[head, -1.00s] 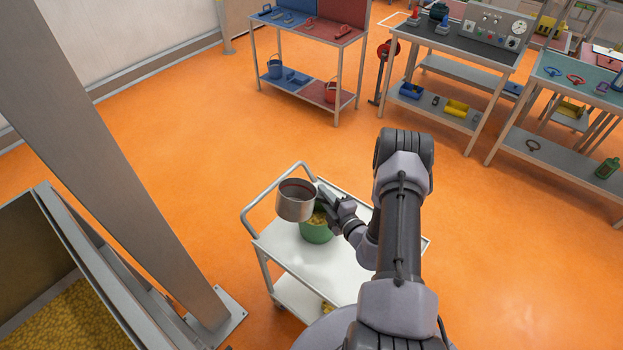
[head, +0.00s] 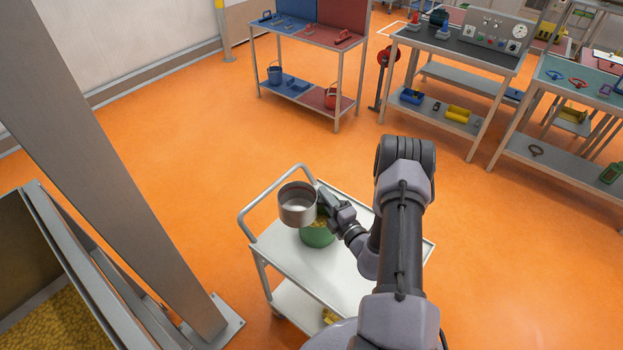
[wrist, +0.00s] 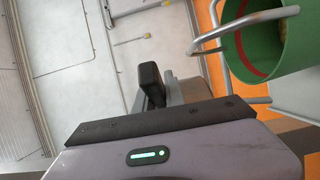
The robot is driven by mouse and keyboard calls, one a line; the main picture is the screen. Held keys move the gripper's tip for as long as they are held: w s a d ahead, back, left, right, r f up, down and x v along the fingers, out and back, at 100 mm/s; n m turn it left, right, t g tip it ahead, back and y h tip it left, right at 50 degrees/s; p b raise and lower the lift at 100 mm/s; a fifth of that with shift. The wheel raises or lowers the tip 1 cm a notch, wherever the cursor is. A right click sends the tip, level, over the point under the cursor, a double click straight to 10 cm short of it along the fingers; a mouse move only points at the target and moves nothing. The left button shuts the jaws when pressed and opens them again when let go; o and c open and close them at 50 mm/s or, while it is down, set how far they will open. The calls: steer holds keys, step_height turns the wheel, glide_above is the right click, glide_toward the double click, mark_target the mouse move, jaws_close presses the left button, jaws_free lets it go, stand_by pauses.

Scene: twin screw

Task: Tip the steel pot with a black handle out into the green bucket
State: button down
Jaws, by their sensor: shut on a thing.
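The steel pot (head: 298,208) is in my gripper (head: 325,198), which is shut on its handle. The pot is held in the air above the left part of the green bucket (head: 317,239), its mouth facing upward toward the head camera. Its inside looks bare and grey. The bucket stands on a white trolley, and yellow pieces show inside its mouth, partly hidden by the pot and gripper.
The white trolley (head: 345,283) has free top around the bucket and a push rail at its left. A grey post (head: 130,190) and a large bin of yellow pieces (head: 65,325) stand at the left. Workbenches (head: 455,55) line the back. Orange floor between is clear.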

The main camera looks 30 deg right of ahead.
stand_by(0.4)
step_height(320, 180, up, 3)
steer(key=shift+p, duration=0.95)
steer(key=shift+f, duration=0.1)
